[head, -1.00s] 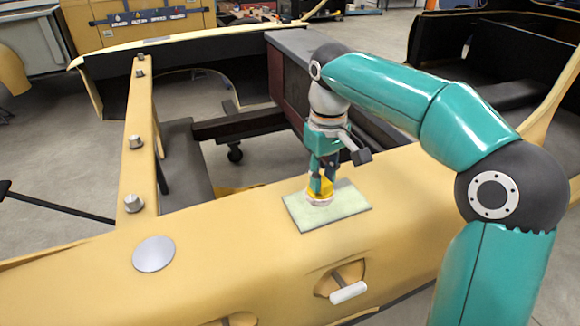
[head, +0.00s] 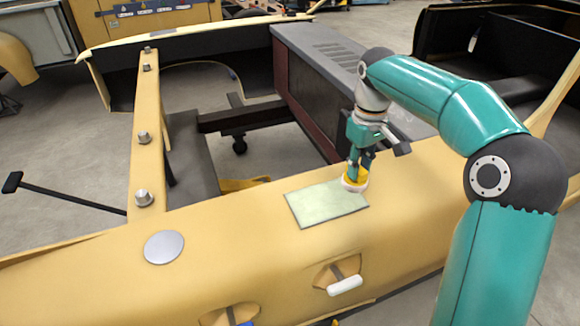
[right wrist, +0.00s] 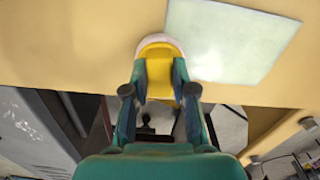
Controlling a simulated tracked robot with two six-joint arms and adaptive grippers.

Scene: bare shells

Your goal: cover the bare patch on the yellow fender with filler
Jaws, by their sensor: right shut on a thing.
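A pale green rectangular patch (head: 322,206) with a thin grey edge lies on the yellow fender (head: 255,255). A flat grey disc (head: 164,247) is on the fender to the left of it. My right gripper (head: 357,172) is shut on a yellow tool (head: 353,182) with a round white pad. The pad is at the patch's far right corner; I cannot tell whether it touches the surface. In the right wrist view the yellow tool (right wrist: 160,75) sits between the fingers, beside the patch (right wrist: 225,40). My left gripper is not in view.
A yellow bar with metal studs (head: 146,150) runs back from the fender. A white-handled piece (head: 344,286) sits in an opening at the fender's front. A dark grey box-like body (head: 325,75) stands behind. The fender top between disc and patch is clear.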

